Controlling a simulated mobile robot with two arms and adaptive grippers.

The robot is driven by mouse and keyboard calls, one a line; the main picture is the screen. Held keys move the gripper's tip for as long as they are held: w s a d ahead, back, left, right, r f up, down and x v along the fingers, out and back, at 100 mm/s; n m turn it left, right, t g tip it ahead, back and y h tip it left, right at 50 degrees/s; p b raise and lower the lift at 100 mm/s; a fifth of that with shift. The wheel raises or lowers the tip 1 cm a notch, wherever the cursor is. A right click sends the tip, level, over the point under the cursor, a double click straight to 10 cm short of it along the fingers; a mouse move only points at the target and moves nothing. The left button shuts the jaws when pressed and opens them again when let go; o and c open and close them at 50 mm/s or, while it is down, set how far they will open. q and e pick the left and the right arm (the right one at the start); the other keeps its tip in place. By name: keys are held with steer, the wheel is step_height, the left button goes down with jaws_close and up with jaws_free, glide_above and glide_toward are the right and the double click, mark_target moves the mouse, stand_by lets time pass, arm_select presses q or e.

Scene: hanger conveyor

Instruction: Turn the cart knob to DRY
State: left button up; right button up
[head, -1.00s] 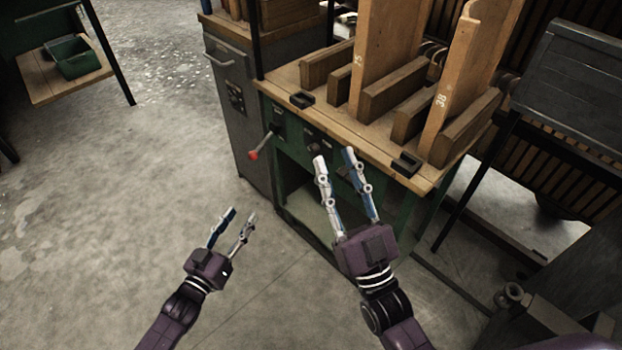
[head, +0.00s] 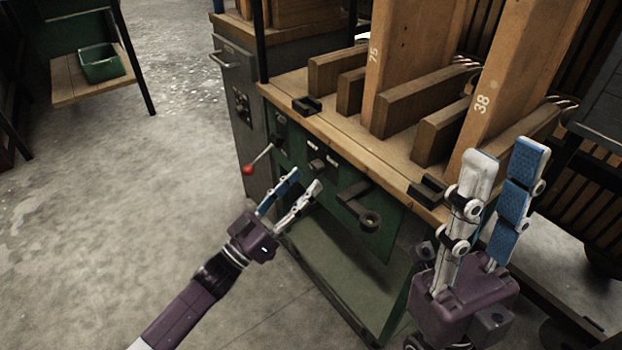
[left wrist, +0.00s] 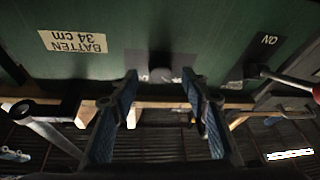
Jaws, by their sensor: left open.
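The cart knob (head: 318,164) is a small dark knob on a plate on the green cart front, with pale labels above it too small to read. My right gripper (head: 506,157) is open and empty at the right, by the cart's front corner.
A red-tipped lever (head: 248,169) sticks out left of the knob. A dark crank handle (head: 368,217) juts out to its right. The wooden top (head: 340,130) overhangs the panel and holds numbered boards.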

mark_target(317, 168)
arm_select(q)
steer(key=shift+x, duration=1.4)
steer(key=shift+b, duration=0.3)
steer(key=c, duration=1.2)
